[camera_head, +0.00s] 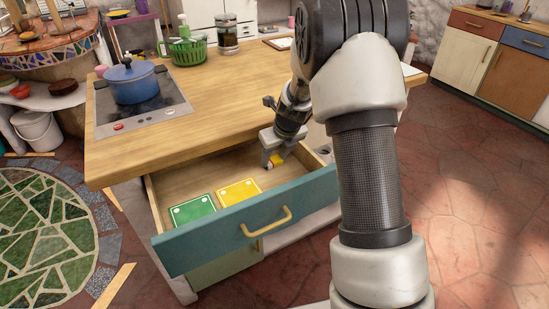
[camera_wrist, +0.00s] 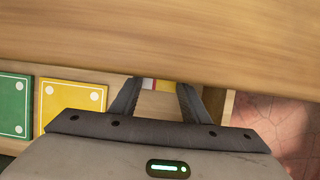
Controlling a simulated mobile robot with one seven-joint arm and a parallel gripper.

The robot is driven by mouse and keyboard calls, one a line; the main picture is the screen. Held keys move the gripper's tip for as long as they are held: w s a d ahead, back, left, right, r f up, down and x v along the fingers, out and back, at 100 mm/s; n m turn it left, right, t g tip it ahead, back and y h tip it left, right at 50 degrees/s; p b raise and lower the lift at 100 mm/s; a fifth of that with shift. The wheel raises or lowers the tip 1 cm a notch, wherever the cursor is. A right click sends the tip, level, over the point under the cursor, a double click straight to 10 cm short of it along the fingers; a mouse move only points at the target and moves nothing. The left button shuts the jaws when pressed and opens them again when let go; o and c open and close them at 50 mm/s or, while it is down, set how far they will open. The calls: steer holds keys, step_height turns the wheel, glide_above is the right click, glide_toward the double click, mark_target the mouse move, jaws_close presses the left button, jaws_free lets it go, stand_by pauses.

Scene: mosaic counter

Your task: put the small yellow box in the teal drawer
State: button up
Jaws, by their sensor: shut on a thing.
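The teal drawer (camera_head: 215,232) stands pulled out under the wooden counter. My gripper (camera_head: 271,163) is over the right part of the open drawer, low and near the counter's edge. It is shut on the small yellow box (camera_head: 277,159), mostly hidden by the fingers. In the wrist view the yellow box (camera_wrist: 161,85), with a white and red part, shows between the fingertips of my gripper (camera_wrist: 158,88). I cannot tell whether the box touches the drawer floor.
A green card (camera_head: 193,211) and a yellow card (camera_head: 240,192) lie in the drawer, left of my gripper. The wooden counter edge (camera_wrist: 160,50) is close above the fingers. A blue pot (camera_head: 133,82) sits on the hob. The drawer's right part has bare floor.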

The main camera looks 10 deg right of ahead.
steer(key=o, duration=1.1)
steer(key=shift+f, duration=0.1)
